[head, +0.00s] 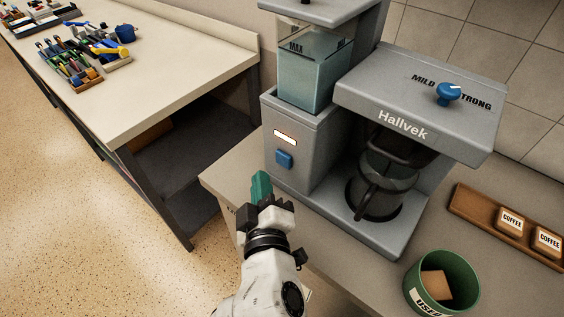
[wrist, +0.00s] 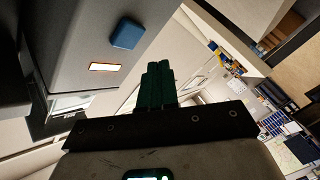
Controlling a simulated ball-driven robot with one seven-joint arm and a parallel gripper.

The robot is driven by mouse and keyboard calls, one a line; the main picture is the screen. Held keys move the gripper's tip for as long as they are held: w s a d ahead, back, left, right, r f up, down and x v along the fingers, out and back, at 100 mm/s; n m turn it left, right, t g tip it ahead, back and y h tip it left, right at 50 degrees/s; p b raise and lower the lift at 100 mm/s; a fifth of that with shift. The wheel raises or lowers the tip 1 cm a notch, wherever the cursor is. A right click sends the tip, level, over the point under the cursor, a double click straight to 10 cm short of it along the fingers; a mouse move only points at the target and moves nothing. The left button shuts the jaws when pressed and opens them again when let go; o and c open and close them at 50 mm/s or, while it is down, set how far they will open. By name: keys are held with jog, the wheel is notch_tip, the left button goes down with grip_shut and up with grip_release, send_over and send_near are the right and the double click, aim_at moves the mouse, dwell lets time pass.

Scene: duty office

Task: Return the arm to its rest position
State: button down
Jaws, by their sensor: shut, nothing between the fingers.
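My gripper (head: 261,186) has green fingers and is shut with nothing between them. In the head view it is in front of the lower left part of the grey coffee machine (head: 310,150), below its blue button (head: 284,159). In the wrist view the shut fingers (wrist: 158,85) point away from the camera. The blue button (wrist: 128,33) and a lit orange-white panel (wrist: 108,66) show up and to the left of them there. I cannot tell whether the fingertips touch the machine; they look apart from the button.
A glass jug (head: 385,185) stands in the machine. A green bin (head: 441,284) holds a brown piece. A wooden tray (head: 473,209) carries coffee packs at right. A long bench (head: 150,95) with tools stands at left. Open floor (head: 60,220) lies at lower left.

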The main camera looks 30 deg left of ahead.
jog(key=shift+s+a+b, duration=0.15)
jog(key=shift+s+b, duration=0.35)
jog(key=shift+s, duration=1.3)
